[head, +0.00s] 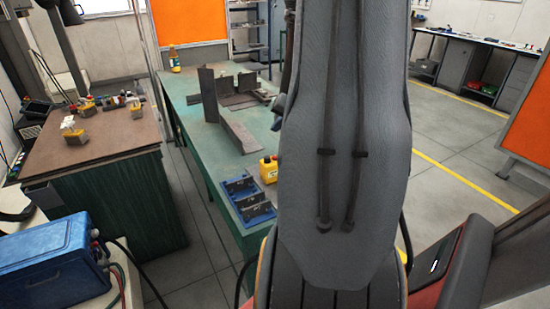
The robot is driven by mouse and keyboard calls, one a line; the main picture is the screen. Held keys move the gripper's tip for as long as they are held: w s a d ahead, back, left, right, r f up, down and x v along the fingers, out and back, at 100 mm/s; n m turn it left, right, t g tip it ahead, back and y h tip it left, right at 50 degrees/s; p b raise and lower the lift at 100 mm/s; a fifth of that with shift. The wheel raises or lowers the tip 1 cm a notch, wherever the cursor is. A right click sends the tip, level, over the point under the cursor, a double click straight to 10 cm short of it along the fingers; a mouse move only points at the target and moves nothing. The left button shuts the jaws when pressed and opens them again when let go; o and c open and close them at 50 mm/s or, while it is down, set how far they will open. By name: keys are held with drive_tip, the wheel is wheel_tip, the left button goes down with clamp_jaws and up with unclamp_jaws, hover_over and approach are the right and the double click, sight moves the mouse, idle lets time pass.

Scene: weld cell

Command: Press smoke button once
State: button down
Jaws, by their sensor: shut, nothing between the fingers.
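A yellow box with a red top (268,168) stands on the green table (205,152), partly hidden at its right by my arm. Several smaller yellow boxes stand on the brown-topped bench at the left; one with a white top (74,133) is near its middle and another (136,109) is at its right edge. I cannot tell which of these is the smoke button, as no label is readable. My grey arm fills the middle of the head view. My gripper is not in view.
Blue blocks (246,199) sit at the green table's near edge, with dark metal plates (210,94) and a bottle (174,58) farther back. A blue machine (45,262) stands front left. A narrow floor gap separates bench and table. Open floor lies at the right.

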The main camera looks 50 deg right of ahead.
wheel_tip(320, 180, down, 6)
drive_tip(key=b, duration=0.3)
drive_tip(key=shift+f, duration=0.15)
wheel_tip(320, 180, down, 2)
drive_tip(key=b, duration=0.3)
drive_tip(key=shift+f, duration=0.15)
drive_tip(key=shift+f+b, duration=0.9)
drive_tip(key=shift+b, duration=1.1)
idle(2.2)
drive_tip(key=shift+r, duration=0.9)
drive_tip(key=shift+r+p, duration=1.45)
drive_tip(key=shift+r, duration=1.05)
